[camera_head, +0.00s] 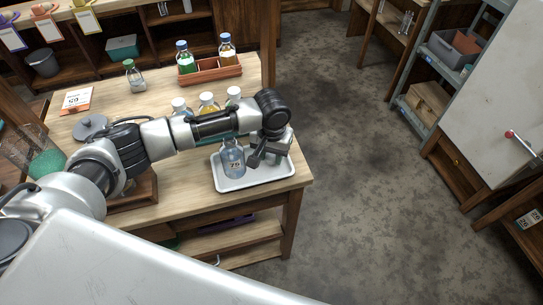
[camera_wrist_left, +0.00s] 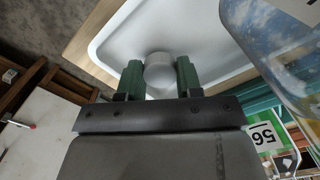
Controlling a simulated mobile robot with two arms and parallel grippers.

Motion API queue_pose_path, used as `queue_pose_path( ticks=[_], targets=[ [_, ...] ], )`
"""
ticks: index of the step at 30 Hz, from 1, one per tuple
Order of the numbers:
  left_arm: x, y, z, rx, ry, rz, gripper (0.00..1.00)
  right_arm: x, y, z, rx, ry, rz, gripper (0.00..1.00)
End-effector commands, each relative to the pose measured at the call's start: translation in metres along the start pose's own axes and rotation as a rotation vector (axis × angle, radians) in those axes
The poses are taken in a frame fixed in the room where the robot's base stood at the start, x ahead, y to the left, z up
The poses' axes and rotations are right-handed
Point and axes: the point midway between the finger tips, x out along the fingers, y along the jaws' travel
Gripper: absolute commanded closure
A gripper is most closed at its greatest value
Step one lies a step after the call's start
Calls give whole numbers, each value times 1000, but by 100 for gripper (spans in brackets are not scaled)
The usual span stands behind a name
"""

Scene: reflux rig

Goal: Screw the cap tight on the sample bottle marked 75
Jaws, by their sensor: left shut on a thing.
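The sample bottle marked 75 (camera_head: 233,160) stands upright on a white tray (camera_head: 228,187) at the table's right end. It is clear, and I see no cap on its top, though the arm passes close above it. My left gripper (camera_head: 258,158) is low over the tray, just right of the bottle. In the left wrist view, its green fingertips (camera_wrist_left: 159,75) are shut on a round white cap (camera_wrist_left: 158,66), with the tray (camera_wrist_left: 205,38) behind. A clear bottle with a pale label (camera_wrist_left: 280,40) fills that view's upper right. My right gripper is not in view.
Several capped bottles stand behind my left arm, including one with a yellowish body (camera_head: 208,103). A reddish-brown rack (camera_head: 212,75) holds bottles farther back. A grey lid (camera_head: 91,127) lies on the left. Open floor (camera_head: 370,190) is right of the table.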

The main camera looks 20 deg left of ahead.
Motion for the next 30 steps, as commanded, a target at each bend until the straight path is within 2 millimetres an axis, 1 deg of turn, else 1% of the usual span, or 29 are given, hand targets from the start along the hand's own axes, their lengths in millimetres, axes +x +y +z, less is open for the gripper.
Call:
queue_pose_path(
  ticks=[5, 6, 12, 15, 18, 21, 24, 30],
  targets=[
    [-31, 2, 0, 1, 3, 3, 86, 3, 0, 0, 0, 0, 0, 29],
    [-35, 13, 6, 7, 1, 5, 86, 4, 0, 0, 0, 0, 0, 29],
    [-62, 55, 27, 8, 3, 5, 86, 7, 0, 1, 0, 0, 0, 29],
    [-75, 73, 36, 5, 3, 4, 86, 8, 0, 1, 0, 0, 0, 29],
    [-85, 86, 44, 4, 2, 3, 86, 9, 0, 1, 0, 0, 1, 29],
    [-92, 96, 48, 3, 2, 2, 86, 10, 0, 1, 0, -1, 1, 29],
    [-96, 102, 51, 1, 1, 2, 86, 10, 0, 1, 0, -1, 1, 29],
    [-98, 104, 53, 0, 1, 0, 86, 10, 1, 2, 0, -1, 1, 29]
  ],
)
